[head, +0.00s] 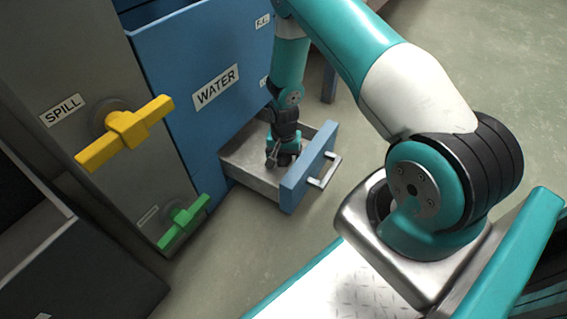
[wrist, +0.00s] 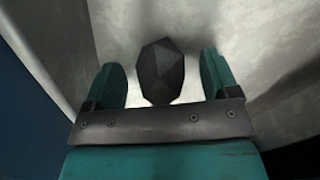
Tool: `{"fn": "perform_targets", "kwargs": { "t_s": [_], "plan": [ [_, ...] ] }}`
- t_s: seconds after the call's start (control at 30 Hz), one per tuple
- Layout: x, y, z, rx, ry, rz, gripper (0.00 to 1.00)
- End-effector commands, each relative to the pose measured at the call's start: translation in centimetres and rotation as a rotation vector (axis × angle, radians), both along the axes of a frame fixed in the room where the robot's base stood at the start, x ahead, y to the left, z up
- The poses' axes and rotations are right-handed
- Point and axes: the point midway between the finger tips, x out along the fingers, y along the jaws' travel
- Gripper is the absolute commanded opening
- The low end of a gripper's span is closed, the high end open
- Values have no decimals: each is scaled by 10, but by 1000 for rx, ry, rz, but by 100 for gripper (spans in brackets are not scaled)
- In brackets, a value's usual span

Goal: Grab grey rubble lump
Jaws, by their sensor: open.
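The grey rubble lump (wrist: 162,72) is dark and faceted. In the wrist view it lies on the pale metal floor of the drawer, between and slightly beyond my two fingers. My gripper (wrist: 165,80) is open, one teal finger on each side of the lump, with a gap showing on both sides. In the head view my gripper (head: 280,160) reaches down into the open drawer (head: 240,172). The lump cannot be made out clearly there, as my arm's end covers that spot.
The drawer's blue front (head: 308,168) with a metal handle (head: 325,170) stands pulled out from the blue cabinet marked WATER (head: 190,60). A grey panel marked SPILL carries a yellow handle (head: 126,132) and a green handle (head: 183,222). The floor right of the drawer is clear.

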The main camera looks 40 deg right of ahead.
Motion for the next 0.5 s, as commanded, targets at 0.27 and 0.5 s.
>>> {"fn": "perform_targets", "kwargs": {
  "t_s": [0.27, 0.5],
  "plan": [
    [0, 0, 1, -1, -1, 0, 63],
    [0, 0, 1, 0, -1, 0, 25]
  ]
}}
